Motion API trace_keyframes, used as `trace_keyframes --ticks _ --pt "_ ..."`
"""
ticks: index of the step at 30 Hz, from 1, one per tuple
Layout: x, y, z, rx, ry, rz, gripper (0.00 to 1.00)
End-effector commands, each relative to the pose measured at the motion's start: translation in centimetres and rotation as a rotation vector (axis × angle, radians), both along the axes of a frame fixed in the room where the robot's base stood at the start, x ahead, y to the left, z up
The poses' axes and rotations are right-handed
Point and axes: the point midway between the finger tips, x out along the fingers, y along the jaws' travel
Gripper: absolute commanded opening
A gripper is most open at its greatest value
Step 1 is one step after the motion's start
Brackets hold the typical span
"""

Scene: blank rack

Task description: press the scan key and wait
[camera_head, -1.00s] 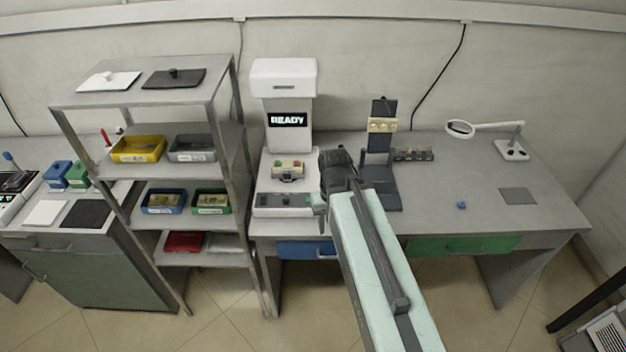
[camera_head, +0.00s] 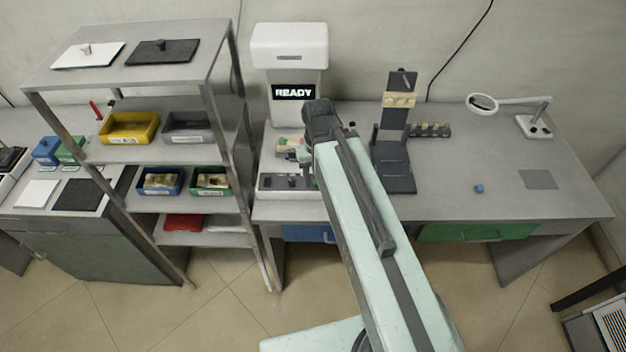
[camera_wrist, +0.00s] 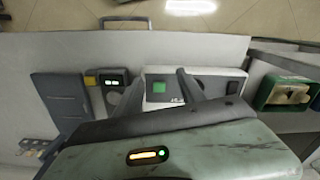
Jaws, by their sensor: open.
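The white scanner machine (camera_head: 289,48) stands at the back of the bench, and its screen (camera_head: 293,92) reads READY. A small block with coloured marks (camera_head: 286,144) sits on its platform, partly hidden by my gripper. My gripper (camera_wrist: 160,82) is open and empty above the panel. Contact cannot be told. My gripper also shows in the head view (camera_head: 304,156).
A dark stand (camera_head: 394,150) with a beige piece is close right of my arm. A metal shelf (camera_head: 225,110) with bins stands close on the left.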

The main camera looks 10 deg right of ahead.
Motion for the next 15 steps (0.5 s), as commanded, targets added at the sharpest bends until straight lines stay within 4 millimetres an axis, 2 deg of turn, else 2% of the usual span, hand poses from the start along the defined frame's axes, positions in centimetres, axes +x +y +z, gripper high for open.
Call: trace_keyframes --ticks 11,14,15 --pt "0.0 0.0 0.0 0.0 0.0 0.0 0.46" --pt "0.0 0.0 0.0 0.0 0.0 0.0 0.24" --pt "0.0 0.0 0.0 0.0 0.0 0.0 0.13"
